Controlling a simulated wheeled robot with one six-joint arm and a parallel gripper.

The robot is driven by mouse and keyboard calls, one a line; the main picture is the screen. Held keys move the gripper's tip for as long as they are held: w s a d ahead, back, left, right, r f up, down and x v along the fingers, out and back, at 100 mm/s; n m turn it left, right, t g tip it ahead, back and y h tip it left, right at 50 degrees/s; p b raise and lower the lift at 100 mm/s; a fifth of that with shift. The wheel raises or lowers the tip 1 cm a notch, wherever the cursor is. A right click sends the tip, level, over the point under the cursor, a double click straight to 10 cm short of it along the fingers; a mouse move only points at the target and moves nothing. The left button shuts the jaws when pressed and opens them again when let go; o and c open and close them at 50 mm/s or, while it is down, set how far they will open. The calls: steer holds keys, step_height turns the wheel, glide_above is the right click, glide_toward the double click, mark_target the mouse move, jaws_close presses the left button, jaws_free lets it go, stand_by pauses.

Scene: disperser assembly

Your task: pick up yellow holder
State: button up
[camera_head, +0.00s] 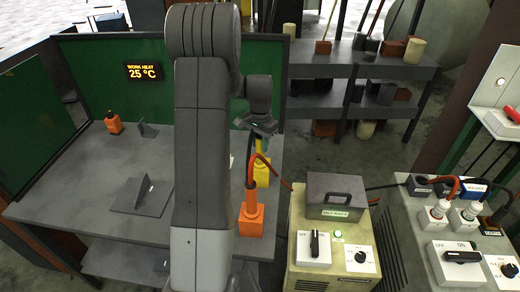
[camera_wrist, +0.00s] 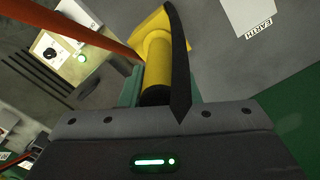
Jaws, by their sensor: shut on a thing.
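The yellow holder (camera_head: 262,174) stands on the right part of the grey table, behind the orange holder (camera_head: 251,216). My gripper (camera_head: 262,138) is directly above the yellow holder, at its top end. In the wrist view the yellow holder (camera_wrist: 157,58) has a round yellow shaft with a black end at the jaws and a wider yellow base farther out. My gripper is shut on that shaft. Whether the base touches the table is unclear.
The orange holder, with dark and orange cables rising from it, stands close in front. A small orange object (camera_head: 114,122) and a grey angled bracket (camera_head: 144,197) are left on the table. A beige power unit (camera_head: 335,240) stands to the right.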

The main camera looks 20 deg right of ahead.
step_height(320, 180, up, 10)
steer(key=shift+r+b, duration=0.1)
steer(key=shift+b, duration=0.7)
stand_by(0.5)
